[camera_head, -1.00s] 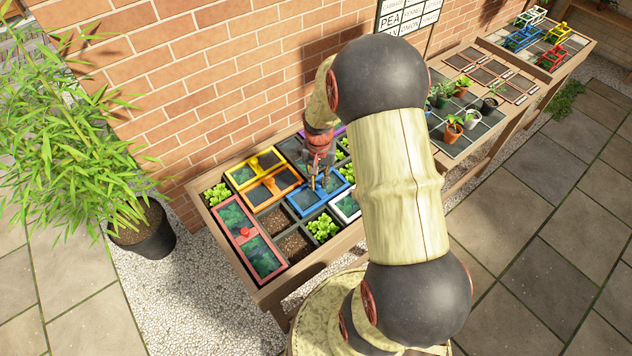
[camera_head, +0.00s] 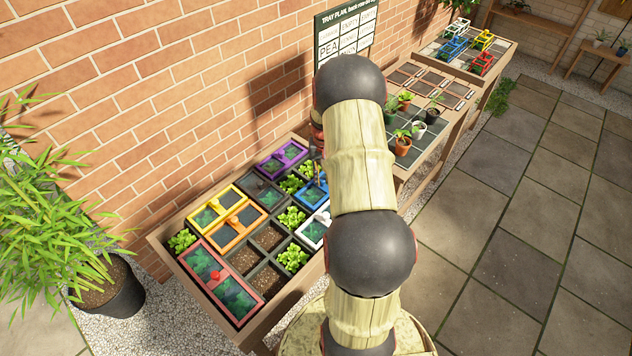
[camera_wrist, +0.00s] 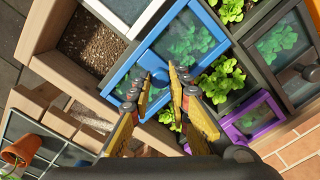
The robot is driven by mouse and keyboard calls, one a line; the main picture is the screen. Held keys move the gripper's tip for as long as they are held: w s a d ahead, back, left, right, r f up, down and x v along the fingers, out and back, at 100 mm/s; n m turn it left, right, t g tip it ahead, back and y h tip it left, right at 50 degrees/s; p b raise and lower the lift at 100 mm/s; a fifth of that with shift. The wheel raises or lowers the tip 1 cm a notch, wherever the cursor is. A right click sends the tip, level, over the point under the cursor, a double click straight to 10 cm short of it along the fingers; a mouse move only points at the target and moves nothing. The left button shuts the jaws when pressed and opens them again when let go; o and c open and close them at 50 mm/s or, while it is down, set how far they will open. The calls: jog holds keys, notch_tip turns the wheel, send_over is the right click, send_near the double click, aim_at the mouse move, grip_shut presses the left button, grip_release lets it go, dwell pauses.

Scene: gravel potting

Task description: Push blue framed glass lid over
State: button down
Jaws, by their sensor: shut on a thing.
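The blue framed glass lid (camera_head: 323,206) lies on the planting tray (camera_head: 172,252), up and right of a bare lettuce cell (camera_head: 292,217) and beside the white framed lid (camera_head: 304,235). In the wrist view the blue lid (camera_wrist: 216,30) shows two glass panes with green leaves beneath. My gripper (camera_wrist: 169,76) is over the middle bar of this lid, its fingers close together and shut on its handle. In the head view my arm hides most of the gripper and the lid's right part.
Orange (camera_head: 240,226), yellow (camera_head: 213,206), red (camera_head: 222,285) and purple (camera_head: 282,158) lids lie on the same tray. Lettuce and soil cells lie open between them. Potted seedlings (camera_head: 403,146) stand on the neighbouring table. A brick wall runs behind.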

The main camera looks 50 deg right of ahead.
jog(key=shift+d+r, duration=0.1)
jog(key=shift+d, duration=0.15)
jog(key=c, duration=2)
grip_release()
jog(key=shift+d, duration=0.1)
jog(key=o, duration=0.3)
jog(key=shift+o, duration=0.2)
notch_tip(320, 180, up, 12)
